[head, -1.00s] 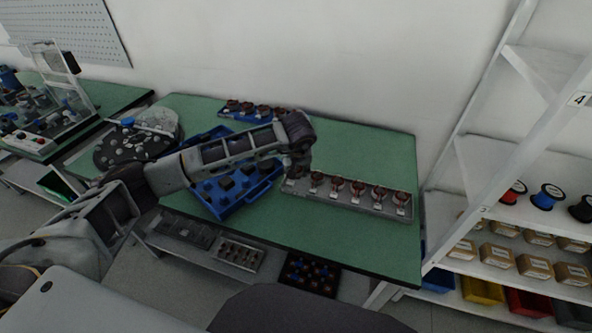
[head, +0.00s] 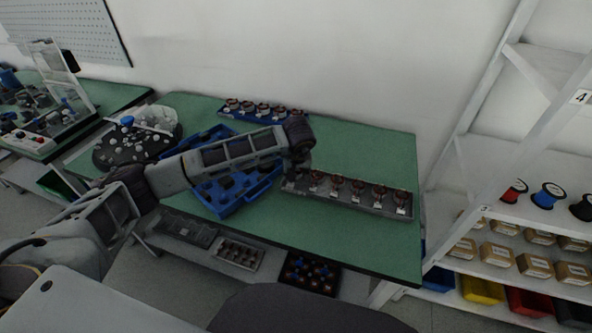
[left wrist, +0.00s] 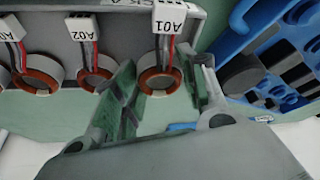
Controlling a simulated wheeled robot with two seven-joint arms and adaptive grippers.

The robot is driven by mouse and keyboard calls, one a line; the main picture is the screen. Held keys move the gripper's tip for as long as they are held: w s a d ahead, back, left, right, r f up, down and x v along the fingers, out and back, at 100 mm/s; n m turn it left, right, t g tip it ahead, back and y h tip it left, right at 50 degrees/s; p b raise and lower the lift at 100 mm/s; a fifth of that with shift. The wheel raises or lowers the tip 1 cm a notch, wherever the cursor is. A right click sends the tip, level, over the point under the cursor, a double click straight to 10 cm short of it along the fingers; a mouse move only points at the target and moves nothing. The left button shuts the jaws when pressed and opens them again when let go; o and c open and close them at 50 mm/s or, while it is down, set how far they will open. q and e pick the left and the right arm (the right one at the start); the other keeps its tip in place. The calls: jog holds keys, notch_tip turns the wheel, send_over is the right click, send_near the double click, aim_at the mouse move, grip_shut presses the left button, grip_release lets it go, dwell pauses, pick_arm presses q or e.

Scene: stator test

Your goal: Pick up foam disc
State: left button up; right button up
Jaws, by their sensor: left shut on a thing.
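My left gripper (head: 291,173) is at the left end of the grey tray (head: 345,200) on the green table. In the left wrist view, its fingers (left wrist: 163,88) stand on either side of a copper-ringed stator (left wrist: 160,80) labelled A01 and are shut on it. More stators, one labelled A02 (left wrist: 96,66), sit in a row beside it. A blue tray (head: 262,188) lies left of the gripper, partly behind my arm. It holds dark round pieces (left wrist: 240,75); I cannot tell whether any is a foam disc. My right gripper is out of view.
A second blue tray (head: 262,122) with several copper parts stands at the table's back. A dark round plate with loose pieces (head: 128,145) lies at the left. White shelves (head: 528,230) stand at the right. The green tabletop (head: 370,155) behind the grey tray is clear.

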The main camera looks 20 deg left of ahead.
pick_arm(q)
jog(key=shift+f, duration=0.1)
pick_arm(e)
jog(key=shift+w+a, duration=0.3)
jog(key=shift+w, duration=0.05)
pick_arm(q)
jog(key=shift+f, duration=0.15)
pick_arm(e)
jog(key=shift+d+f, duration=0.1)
pick_arm(q)
jog(key=o, duration=1.1)
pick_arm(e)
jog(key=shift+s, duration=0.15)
pick_arm(q)
jog(key=shift+r, duration=0.2)
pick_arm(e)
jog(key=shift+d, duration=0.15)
